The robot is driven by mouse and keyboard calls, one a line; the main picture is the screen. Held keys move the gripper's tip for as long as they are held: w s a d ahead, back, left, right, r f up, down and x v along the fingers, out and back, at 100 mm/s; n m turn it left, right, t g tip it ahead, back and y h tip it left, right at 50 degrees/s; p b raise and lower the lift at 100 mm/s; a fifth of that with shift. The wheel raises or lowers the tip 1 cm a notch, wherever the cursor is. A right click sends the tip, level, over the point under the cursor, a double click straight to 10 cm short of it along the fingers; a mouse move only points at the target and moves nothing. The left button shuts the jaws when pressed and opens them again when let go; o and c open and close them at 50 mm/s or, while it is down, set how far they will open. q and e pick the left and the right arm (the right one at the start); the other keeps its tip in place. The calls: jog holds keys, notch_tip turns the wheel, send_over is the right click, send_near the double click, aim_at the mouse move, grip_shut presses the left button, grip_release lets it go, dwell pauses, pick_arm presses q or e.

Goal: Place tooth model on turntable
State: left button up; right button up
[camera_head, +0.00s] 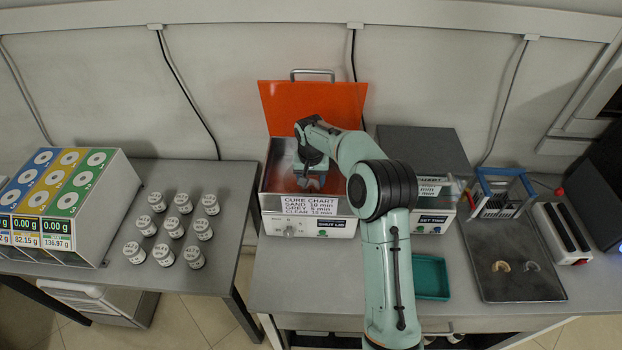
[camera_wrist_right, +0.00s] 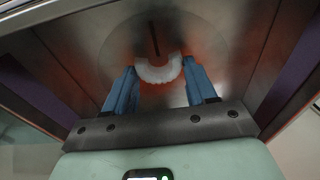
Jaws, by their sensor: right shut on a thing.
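My right gripper (camera_head: 309,180) reaches down into the open curing box (camera_head: 338,226), under its raised orange lid. In the right wrist view, its two blue fingers (camera_wrist_right: 160,88) are shut on a white, arch-shaped tooth model (camera_wrist_right: 158,70). The round grey turntable (camera_wrist_right: 124,40) lies beyond the model on the box floor. Whether the model touches the turntable I cannot tell. In the head view the gripper and box front hide the model and most of the turntable. My left gripper is not in view.
The orange lid (camera_head: 312,103) stands open behind the gripper. A second grey box (camera_head: 422,147) is close to the right. A dark tray (camera_head: 522,284) holds two small arch models. A teal tray (camera_head: 431,278) lies in front. Several labelled jars stand on the left table (camera_head: 222,272).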

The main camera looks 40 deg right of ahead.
jog(key=shift+f, duration=0.2)
jog(key=o, duration=1)
jog(key=shift+r, duration=0.1)
jog(key=shift+r, duration=0.1)
jog(key=r, duration=0.8)
jog(key=s+a+r, duration=0.1)
jog(key=r, duration=0.3)
jog(key=shift+p, duration=0.35)
